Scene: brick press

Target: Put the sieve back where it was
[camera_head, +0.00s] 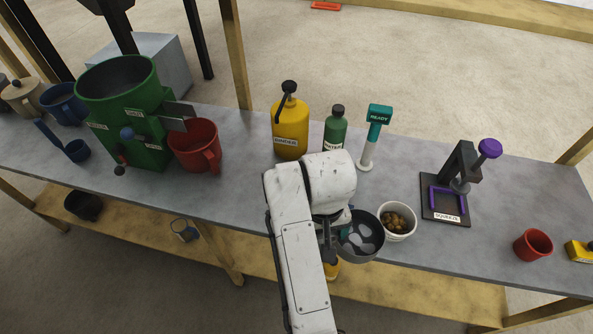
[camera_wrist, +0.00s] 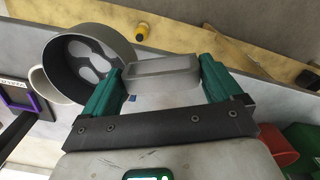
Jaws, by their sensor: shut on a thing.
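The sieve (camera_head: 362,241) is a round grey pan with a short handle, with pale patches visible inside it. My gripper (camera_wrist: 160,82) is shut on its grey handle (camera_wrist: 165,70), between the teal fingers. The sieve's round body shows in the wrist view (camera_wrist: 120,50), left of the fingers. In the head view it is at the front edge of the counter, just left of the white bowl (camera_head: 384,226) of brown lumps. It looks about level; its height over the counter cannot be told. My arm hides most of my gripper in the head view.
On the counter (camera_head: 240,190) stand a green machine (camera_head: 140,140), a red mug (camera_head: 192,150), a yellow jug (camera_head: 291,130), a green bottle (camera_head: 335,130), a READY post (camera_head: 376,120), a purple-handled squeezer (camera_head: 440,205) and a red cup (camera_head: 533,245). Bare counter lies between mug and arm.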

